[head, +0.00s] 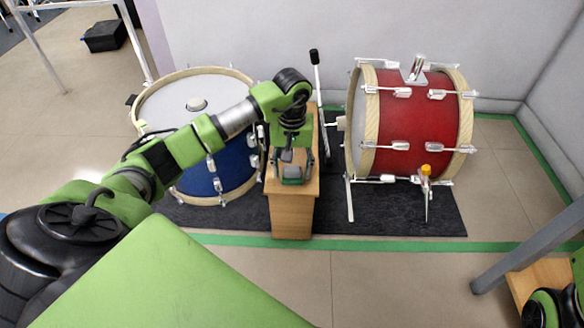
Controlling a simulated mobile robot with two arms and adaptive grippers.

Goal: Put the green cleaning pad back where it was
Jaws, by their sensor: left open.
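A small green pad (292,173) lies on the narrow wooden stand (292,215) between the two drums. My left gripper (293,164) reaches down over the stand from above. Its fingers are open around or just above the pad; I cannot tell whether they touch it. The gripper body hides part of the pad and of the stand's top. My right gripper does not show; only a green and black part of my own arm is at the lower right corner.
A blue drum (218,170) stands left of the stand and a red drum (405,120) stands to the right, with metal legs. A thin upright rod (318,85) rises behind the stand. A dark mat (400,215) lies beneath. A wooden surface (540,280) is at lower right.

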